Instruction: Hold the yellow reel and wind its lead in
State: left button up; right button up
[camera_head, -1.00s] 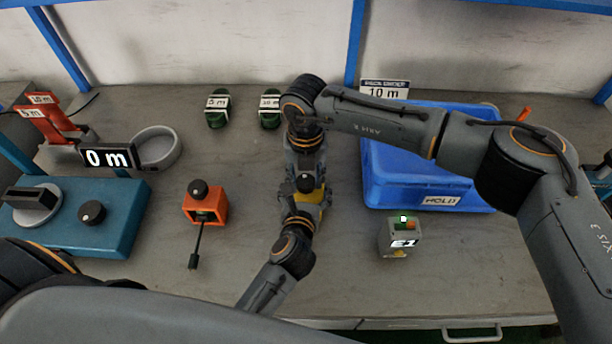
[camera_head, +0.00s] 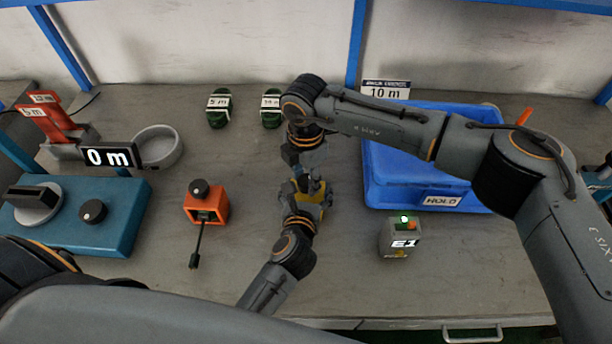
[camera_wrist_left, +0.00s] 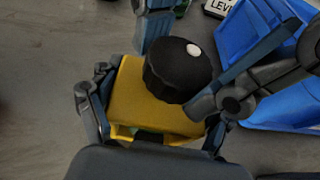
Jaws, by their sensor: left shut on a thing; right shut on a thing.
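The yellow reel (camera_head: 325,197) is partly hidden between my two grippers at mid-bench. In the left wrist view its yellow body (camera_wrist_left: 150,108) carries a black round knob (camera_wrist_left: 178,72) with a white dot. My left gripper (camera_head: 305,208) is shut on the body, with a finger on each side in the left wrist view (camera_wrist_left: 155,118). My right gripper (camera_head: 307,178) comes down from above and is shut on the knob, its dark fingers on either side of it in the left wrist view. The reel's lead cannot be made out.
An orange reel (camera_head: 206,207) with a black lead lies to the left. A blue tray (camera_head: 425,185) labelled HOLD and a small grey box (camera_head: 400,238) marked E1 are to the right. A teal machine (camera_head: 110,215) and a "0 m" display (camera_head: 109,157) are at left.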

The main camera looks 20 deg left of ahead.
jog(key=m, duration=0.5)
jog(key=shift+s+f+m, duration=0.15)
jog(key=shift+s+m, duration=0.1)
jog(key=shift+m, duration=0.05)
jog(key=m, duration=0.5)
jog(key=shift+s+a+m, duration=0.3)
jog(key=shift+a+m, duration=0.2)
jog(key=shift+w+a+r+m, duration=0.15)
jog(key=shift+r+m, duration=0.1)
jog(key=shift+m, duration=0.25)
jog(key=shift+w+d+m, duration=0.15)
jog(key=shift+d+m, duration=0.15)
jog(key=shift+m, duration=0.4)
jog(key=shift+d+f, duration=0.1)
jog(key=shift+d+f+m, duration=0.15)
jog(key=shift+m, duration=0.25)
